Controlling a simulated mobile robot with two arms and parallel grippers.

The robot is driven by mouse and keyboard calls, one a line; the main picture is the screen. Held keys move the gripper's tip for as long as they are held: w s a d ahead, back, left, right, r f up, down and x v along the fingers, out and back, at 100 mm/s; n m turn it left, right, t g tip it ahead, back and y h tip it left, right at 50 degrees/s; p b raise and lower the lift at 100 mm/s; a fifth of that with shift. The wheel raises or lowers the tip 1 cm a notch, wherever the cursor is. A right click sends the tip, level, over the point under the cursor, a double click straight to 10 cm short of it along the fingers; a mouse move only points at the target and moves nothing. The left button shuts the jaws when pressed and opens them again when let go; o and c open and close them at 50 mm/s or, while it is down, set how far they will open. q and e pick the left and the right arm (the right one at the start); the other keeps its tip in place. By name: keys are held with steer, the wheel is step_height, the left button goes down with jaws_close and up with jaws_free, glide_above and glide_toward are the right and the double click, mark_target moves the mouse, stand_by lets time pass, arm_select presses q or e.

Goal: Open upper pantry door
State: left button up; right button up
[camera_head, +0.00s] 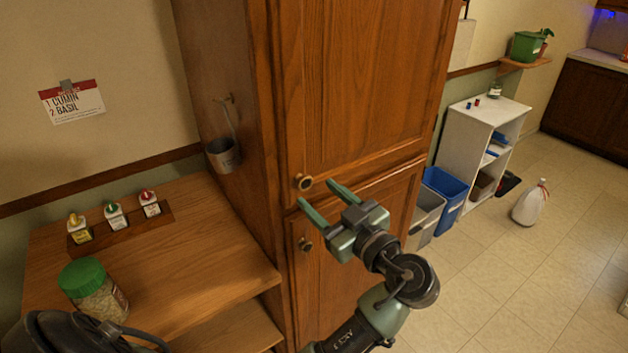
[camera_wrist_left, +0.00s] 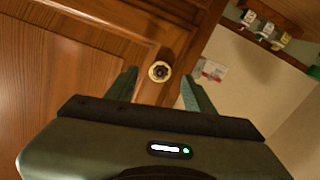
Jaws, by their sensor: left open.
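The wooden pantry cabinet has an upper door (camera_head: 358,85) with a round brass knob (camera_head: 304,182) near its lower left corner. The upper door is shut. My left gripper (camera_head: 316,193) is open, with its two green fingers pointing at the knob from just in front of it. In the left wrist view the knob (camera_wrist_left: 159,71) shows in the gap between the fingertips, and I see no contact. The lower door (camera_head: 350,245) is also shut, and its own knob (camera_head: 305,244) sits below the gripper. My right gripper is not in view.
A wooden counter (camera_head: 190,262) with a spice rack (camera_head: 122,230) and a green-lidded jar (camera_head: 93,290) stands left of the pantry. A metal cup (camera_head: 222,154) hangs on the pantry's side. Bins (camera_head: 443,200) and a white shelf (camera_head: 480,125) stand to the right. The tiled floor is mostly clear.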

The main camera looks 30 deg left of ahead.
mark_target(307, 185)
arm_select(q)
steer(key=p+x, duration=0.1)
steer(key=x, duration=0.2)
steer(key=shift+w+a+r, duration=0.1)
steer(key=shift+a, duration=0.25)
steer(key=shift+w+a, duration=0.1)
steer(key=shift+a, duration=0.15)
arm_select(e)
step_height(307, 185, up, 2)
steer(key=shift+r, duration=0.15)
arm_select(q)
jaws_close()
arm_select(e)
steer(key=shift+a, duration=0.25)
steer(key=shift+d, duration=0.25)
